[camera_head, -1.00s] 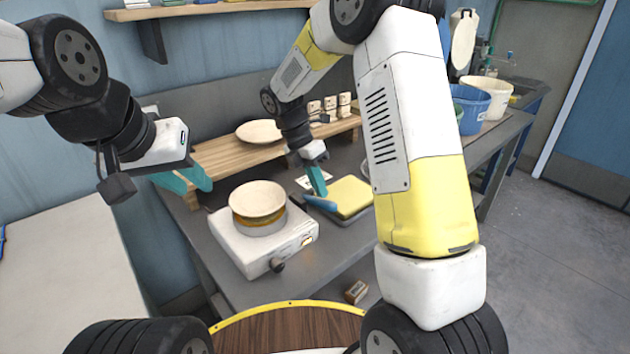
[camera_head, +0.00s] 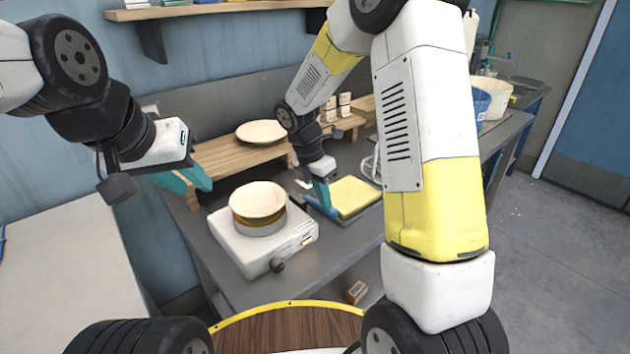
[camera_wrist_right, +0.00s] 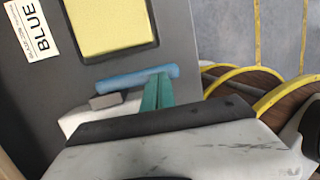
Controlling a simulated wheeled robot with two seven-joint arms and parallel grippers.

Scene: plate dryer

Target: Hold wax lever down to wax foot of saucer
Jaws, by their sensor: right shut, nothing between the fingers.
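A cream saucer (camera_head: 257,198) sits on a round brown-and-metal pan (camera_head: 260,226) on the white wax heater (camera_head: 245,245). A blue bar (camera_head: 318,206), which looks like the wax lever, is beside the heater's right side; it also shows in the right wrist view (camera_wrist_right: 120,79). My right gripper (camera_head: 323,194) is shut and empty, pointing down at the bar. In the right wrist view its teal fingertips (camera_wrist_right: 157,90) overlap the bar's right part; I cannot tell whether they press on it. My left gripper (camera_head: 190,179) is open and empty, left of the heater.
A yellow sponge (camera_head: 350,196) lies in a dark tray right of the bar. A wooden rack (camera_head: 225,160) behind bears a plate (camera_head: 261,131) and several small cups (camera_head: 344,105). A label reading BLUE (camera_wrist_right: 36,30) is near the bar. My right arm covers part of the bench.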

